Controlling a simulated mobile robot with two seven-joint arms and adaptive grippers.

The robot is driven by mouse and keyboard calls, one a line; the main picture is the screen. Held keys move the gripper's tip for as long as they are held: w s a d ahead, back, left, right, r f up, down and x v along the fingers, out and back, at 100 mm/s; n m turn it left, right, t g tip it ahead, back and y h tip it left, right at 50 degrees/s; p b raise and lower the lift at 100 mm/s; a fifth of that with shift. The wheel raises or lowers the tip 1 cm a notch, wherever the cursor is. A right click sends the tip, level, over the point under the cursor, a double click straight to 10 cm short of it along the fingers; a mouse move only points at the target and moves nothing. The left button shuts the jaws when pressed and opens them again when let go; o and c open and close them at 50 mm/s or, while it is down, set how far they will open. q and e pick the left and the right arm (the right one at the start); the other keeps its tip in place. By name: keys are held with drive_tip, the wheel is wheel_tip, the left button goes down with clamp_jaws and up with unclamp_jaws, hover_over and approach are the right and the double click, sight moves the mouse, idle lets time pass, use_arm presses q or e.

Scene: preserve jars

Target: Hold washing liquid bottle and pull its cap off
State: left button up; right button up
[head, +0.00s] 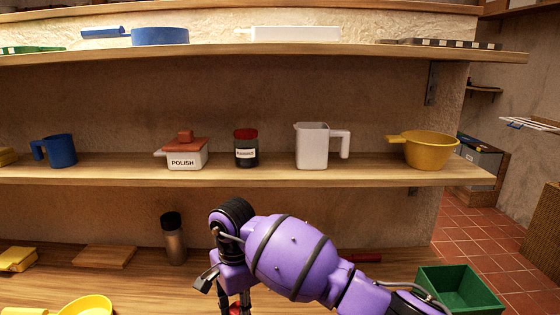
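I cannot make out for certain which thing is the washing liquid bottle. A grey bottle with a black cap (174,240) stands upright on the counter, left of my purple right arm. A dark jar with a red lid and a white label (246,150) stands on the middle shelf; its label is too small to read surely. My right gripper (230,293) points down at the bottom of the view, partly cut off by the edge. A small bit of red shows by its fingers, and I cannot tell whether it is held. My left gripper is not in view.
The middle shelf (240,178) holds a blue mug (56,151), a polish box (184,153), a white jug (313,147) and a yellow pan (430,150).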

idle(0.5)
drive_tip(key=o, duration=0.6)
clamp_jaws()
drive_tip(key=shift+r, duration=0.1)
drive_tip(key=shift+r, duration=1.65)
drive_tip(key=shift+s+r, duration=0.1)
drive_tip(key=shift+r, duration=1.85)
